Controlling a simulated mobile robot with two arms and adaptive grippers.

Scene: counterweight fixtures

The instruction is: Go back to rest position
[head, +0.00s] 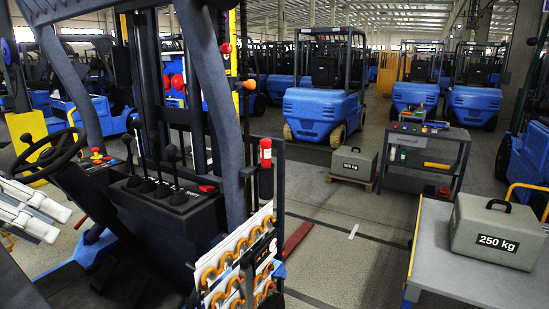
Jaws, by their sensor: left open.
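My left gripper (61,224) reaches in from the left edge with two pale fingers. The fingers are apart and nothing shows between them. It is beside the black steering wheel (48,150) and dark control console (170,205) of a forklift; I cannot tell whether it touches anything. My right gripper is not in view. A grey counterweight (498,238) marked 250 kg, with a black handle, rests on a grey cart (440,262) at the right.
A second grey weight (353,163) sits on a low pallet. A dark tool trolley (432,147) stands behind the cart. A rack with orange wavy parts (237,262) is at front centre. Blue forklifts (322,108) line the back.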

